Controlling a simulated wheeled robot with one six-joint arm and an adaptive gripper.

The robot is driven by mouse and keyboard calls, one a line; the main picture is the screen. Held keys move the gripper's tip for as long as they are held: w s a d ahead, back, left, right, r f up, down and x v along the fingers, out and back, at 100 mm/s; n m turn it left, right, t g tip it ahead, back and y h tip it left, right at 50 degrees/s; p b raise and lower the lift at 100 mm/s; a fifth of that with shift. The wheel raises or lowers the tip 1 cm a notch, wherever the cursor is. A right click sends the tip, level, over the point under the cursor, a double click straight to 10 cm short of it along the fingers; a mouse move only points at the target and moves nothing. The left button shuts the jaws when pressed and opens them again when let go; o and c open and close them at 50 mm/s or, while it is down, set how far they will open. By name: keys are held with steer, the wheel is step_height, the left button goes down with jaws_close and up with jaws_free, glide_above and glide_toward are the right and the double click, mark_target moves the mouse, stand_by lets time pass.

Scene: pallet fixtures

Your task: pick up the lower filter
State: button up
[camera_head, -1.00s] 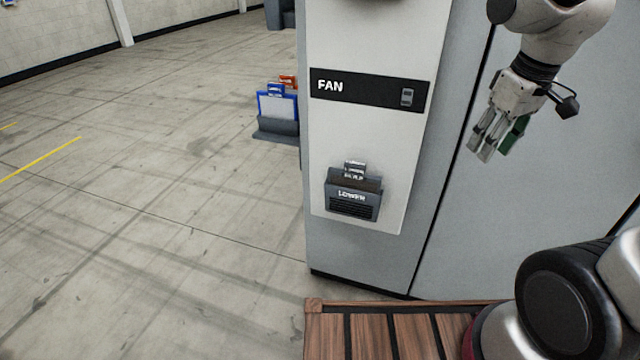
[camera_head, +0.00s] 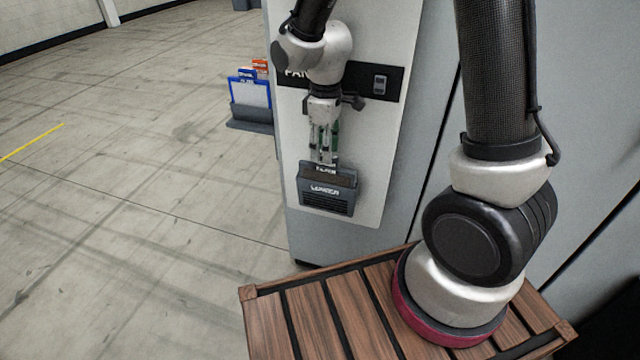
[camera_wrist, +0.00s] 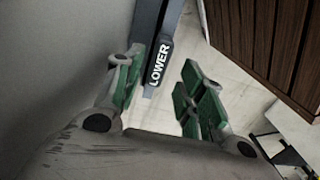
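The dark grey slot holder marked LOWER (camera_head: 328,190) sits low on the white cabinet panel. The lower filter's pale, lettered top edge (camera_head: 326,168) shows just above the holder, and the rest of it is inside or hidden. My gripper (camera_head: 323,156) points down directly above the holder, its tips close to that top edge; contact cannot be told. In the wrist view my gripper (camera_wrist: 163,60) has its green-padded fingers spread apart, with the LOWER label (camera_wrist: 159,64) seen between and beyond them.
The FAN strip with a switch (camera_head: 380,84) is above, partly behind my arm. A floor rack (camera_head: 250,117) with blue and red framed filters stands left of the cabinet. A slatted wooden platform (camera_head: 309,318) lies in front. The floor at left is clear.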

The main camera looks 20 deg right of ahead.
mark_target(325, 166)
step_height(325, 166, down, 7)
steer(key=shift+w+d+f, duration=0.15)
steer(key=shift+f, duration=0.05)
jaws_close()
